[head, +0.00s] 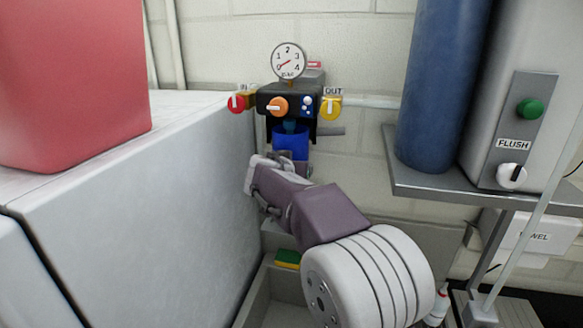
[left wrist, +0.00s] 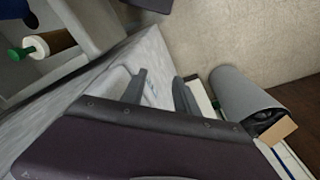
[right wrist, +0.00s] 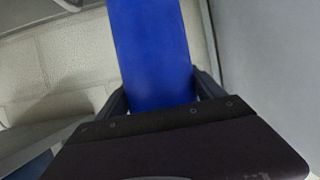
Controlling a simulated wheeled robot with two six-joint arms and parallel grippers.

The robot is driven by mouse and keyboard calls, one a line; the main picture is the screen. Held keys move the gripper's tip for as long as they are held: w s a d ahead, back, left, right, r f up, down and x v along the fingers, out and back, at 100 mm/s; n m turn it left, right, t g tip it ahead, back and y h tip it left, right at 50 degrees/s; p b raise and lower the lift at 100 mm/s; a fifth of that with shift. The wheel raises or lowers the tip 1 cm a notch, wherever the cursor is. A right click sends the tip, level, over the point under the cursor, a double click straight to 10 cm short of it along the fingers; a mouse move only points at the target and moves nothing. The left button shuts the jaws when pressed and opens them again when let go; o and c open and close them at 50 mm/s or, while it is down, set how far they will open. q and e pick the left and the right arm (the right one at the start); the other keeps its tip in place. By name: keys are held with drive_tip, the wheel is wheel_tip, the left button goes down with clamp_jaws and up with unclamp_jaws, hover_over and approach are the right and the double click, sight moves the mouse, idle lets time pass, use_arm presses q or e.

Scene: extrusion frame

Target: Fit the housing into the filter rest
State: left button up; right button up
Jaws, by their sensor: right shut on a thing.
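The blue housing (head: 290,144) is upright below the black wall-mounted filter unit (head: 289,95). Its top is close under the unit, between two black side pieces, with a darker teal part at its mouth; whether they touch I cannot tell. My right gripper (head: 284,163) is shut on the lower part of the housing. In the right wrist view the housing (right wrist: 154,50) stands between the two fingers (right wrist: 160,95). No part is clearly labelled as the filter rest. My left gripper (left wrist: 162,92) is open and empty, seen only in the left wrist view.
A grey cabinet (head: 140,190) stands left, a shelf (head: 440,190) with a blue cylinder (head: 440,80) right. A sponge (head: 287,259) lies below.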

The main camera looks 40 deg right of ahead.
drive_tip(key=shift+w+d+f, duration=0.15)
drive_tip(key=shift+d+f, duration=0.1)
drive_tip(key=shift+f, duration=0.45)
drive_tip(key=shift+f, duration=0.2)
drive_tip(key=o, duration=1.9)
drive_tip(key=shift+r, duration=0.1)
